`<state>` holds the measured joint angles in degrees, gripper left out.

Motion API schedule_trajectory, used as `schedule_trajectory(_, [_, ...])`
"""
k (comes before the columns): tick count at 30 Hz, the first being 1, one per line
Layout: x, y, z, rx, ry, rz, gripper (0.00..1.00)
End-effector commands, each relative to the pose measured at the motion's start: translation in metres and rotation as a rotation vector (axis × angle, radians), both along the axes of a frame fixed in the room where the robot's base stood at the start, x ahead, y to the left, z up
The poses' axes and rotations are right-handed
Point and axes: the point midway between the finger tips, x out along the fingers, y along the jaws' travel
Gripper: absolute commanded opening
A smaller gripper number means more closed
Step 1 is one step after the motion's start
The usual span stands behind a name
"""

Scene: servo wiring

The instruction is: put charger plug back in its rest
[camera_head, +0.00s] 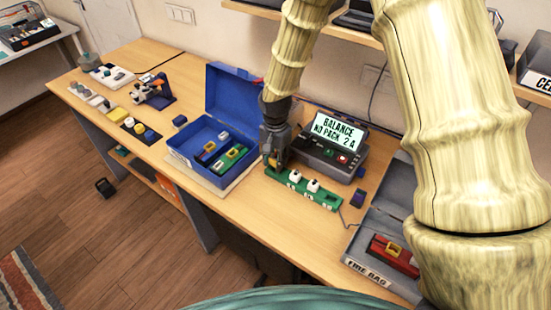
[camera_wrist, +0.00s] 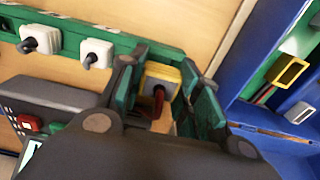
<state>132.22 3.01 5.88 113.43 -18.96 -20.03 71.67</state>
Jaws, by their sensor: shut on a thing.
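My gripper (camera_head: 275,163) is at the left end of the green plug strip (camera_head: 322,197) in the head view. In the wrist view, my gripper (camera_wrist: 168,82) has its two fingers on either side of a yellow plug (camera_wrist: 162,75) with a dark red part, and it is shut on this plug. The green plug strip (camera_wrist: 70,28) runs toward the held plug. Two white plugs (camera_wrist: 95,53) sit along it. The fingers and wrist hide much of the plug, and I cannot tell whether it is seated in the strip or just above it.
The grey charger (camera_head: 325,155), its screen reading "BALANCE NO PACK 2 A", stands behind the strip. An open blue case (camera_head: 228,95) holding packs is to the left. An open grey fire bag box (camera_head: 375,265) is at the right. Bare table lies in front of the strip.

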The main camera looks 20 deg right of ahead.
Motion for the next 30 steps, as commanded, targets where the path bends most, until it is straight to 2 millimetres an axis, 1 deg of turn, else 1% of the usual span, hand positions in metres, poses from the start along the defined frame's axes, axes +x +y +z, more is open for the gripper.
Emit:
schedule_trajectory(16, [0.0002, 0.0, -0.0005, 0.0, 0.0, 0.0, 0.06])
schedule_trajectory(30, [0.0002, 0.0, -0.0089, 0.0, 0.0, 0.0, 0.06])
